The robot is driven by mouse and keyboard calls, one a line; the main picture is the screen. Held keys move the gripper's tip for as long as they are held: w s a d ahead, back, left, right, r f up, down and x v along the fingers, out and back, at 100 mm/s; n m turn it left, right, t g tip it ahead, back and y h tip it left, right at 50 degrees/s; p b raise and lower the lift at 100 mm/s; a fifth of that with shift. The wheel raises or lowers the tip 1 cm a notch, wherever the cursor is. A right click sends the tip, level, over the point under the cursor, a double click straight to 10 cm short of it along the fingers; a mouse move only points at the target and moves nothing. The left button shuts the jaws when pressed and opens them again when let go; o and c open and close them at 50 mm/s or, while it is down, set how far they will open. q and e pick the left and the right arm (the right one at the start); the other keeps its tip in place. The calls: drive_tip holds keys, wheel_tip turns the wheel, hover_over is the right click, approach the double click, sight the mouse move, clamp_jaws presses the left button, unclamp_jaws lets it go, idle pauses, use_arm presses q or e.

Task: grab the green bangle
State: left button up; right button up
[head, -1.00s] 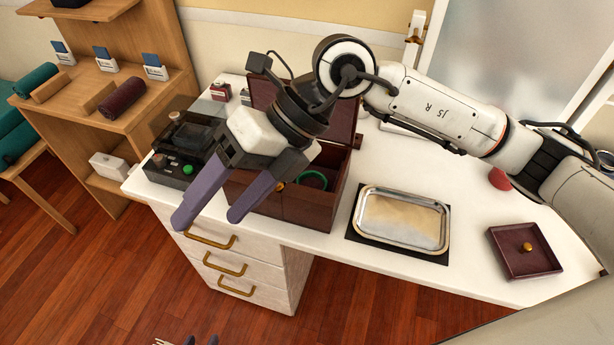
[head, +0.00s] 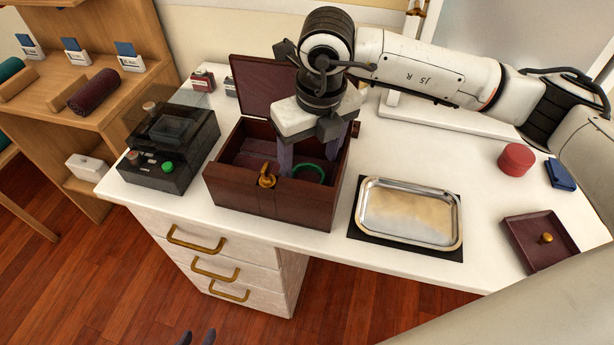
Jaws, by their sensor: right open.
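The green bangle (head: 309,165) lies in the right part of the open dark red wooden box (head: 268,207) on the white desk. My right gripper (head: 308,164) is over the box, with its purple fingers pointing down and spread apart around the bangle's far side. Its fingers hide part of the box's inside, and I cannot tell whether they touch the bangle.
The box's lid (head: 262,85) stands open behind. A gold clasp-like piece (head: 267,176) is at its front. A dark device (head: 168,148) stands left, a metal tray (head: 408,212) right. Further right are a red round box (head: 516,158) and a small dark red tray (head: 540,241).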

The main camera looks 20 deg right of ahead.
sight(308, 170)
drive_tip(key=f, duration=0.4)
drive_tip(key=shift+w+f, duration=0.25)
drive_tip(key=shift+w, duration=0.1)
drive_tip(key=shift+c, duration=0.5)
drive_tip(key=c, duration=0.7)
drive_tip(key=shift+r, duration=0.15)
drive_tip(key=shift+c, duration=0.2)
